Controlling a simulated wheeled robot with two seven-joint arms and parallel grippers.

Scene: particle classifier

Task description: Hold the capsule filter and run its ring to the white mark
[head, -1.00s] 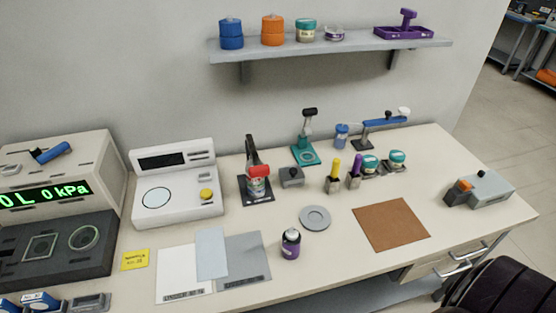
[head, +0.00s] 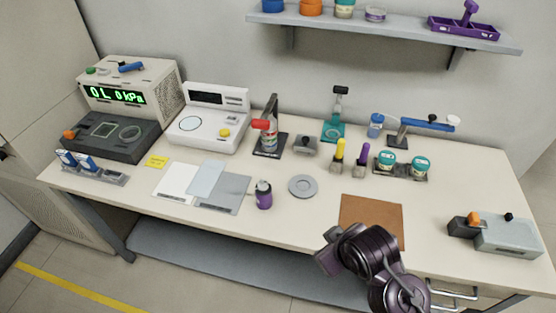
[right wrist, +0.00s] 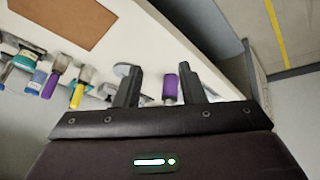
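In the right wrist view, a purple body (right wrist: 170,86) shows beyond the fingers, probably this same filter. My right gripper (right wrist: 158,88) is open and empty, with its two dark fingers apart. In the head view my right arm enters at the lower right, to the right of the filter and apart from it. My left gripper is not in view.
A grey disc (head: 302,186) and a brown mat (head: 372,214) lie right of the filter. Grey and white sheets (head: 222,195) lie to its left. Yellow and purple-handled tools (head: 339,156) stand behind the disc.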

